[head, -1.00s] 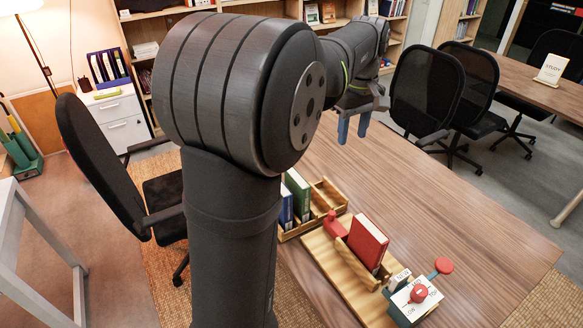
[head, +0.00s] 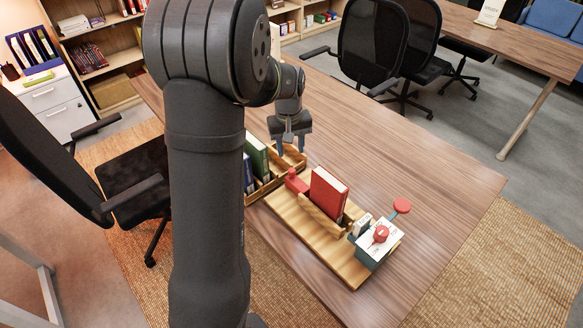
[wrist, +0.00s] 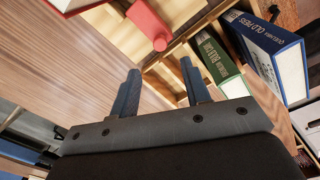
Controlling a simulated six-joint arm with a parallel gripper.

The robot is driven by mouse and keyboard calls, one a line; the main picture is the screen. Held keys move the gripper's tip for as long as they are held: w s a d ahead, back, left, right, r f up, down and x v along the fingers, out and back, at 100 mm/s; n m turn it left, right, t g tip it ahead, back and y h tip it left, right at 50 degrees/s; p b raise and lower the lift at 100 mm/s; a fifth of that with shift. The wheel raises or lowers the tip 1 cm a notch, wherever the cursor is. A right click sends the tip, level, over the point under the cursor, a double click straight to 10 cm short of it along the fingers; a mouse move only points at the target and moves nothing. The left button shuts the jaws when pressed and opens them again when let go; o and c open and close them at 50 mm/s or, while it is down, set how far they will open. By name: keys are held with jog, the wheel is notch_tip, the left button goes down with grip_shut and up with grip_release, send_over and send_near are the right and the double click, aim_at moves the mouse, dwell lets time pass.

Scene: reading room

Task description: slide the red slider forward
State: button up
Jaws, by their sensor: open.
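The red slider (head: 296,183) is a small red block with a round knob. It sits at the far left end of a light wooden board (head: 345,270), beside a red book (head: 327,193) that stands upright on the board. My gripper (head: 290,150) is open and empty, with its blue fingers pointing down, above and just behind the slider in the head view. In the wrist view the slider (wrist: 148,22) lies ahead of the fingertips (wrist: 160,72), apart from them.
A wooden tray (head: 266,190) with a green book (head: 256,155) and a blue book stands left of the board. A dark green box with a white top (head: 374,246), a red knob and a red disc (head: 402,205) is at the board's near end. The table's right side is clear.

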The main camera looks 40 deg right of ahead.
aim_at(292, 170)
notch_tip(292, 170, down, 9)
jog(key=shift+s+d, duration=0.1)
jog(key=shift+d, duration=0.05)
grip_shut()
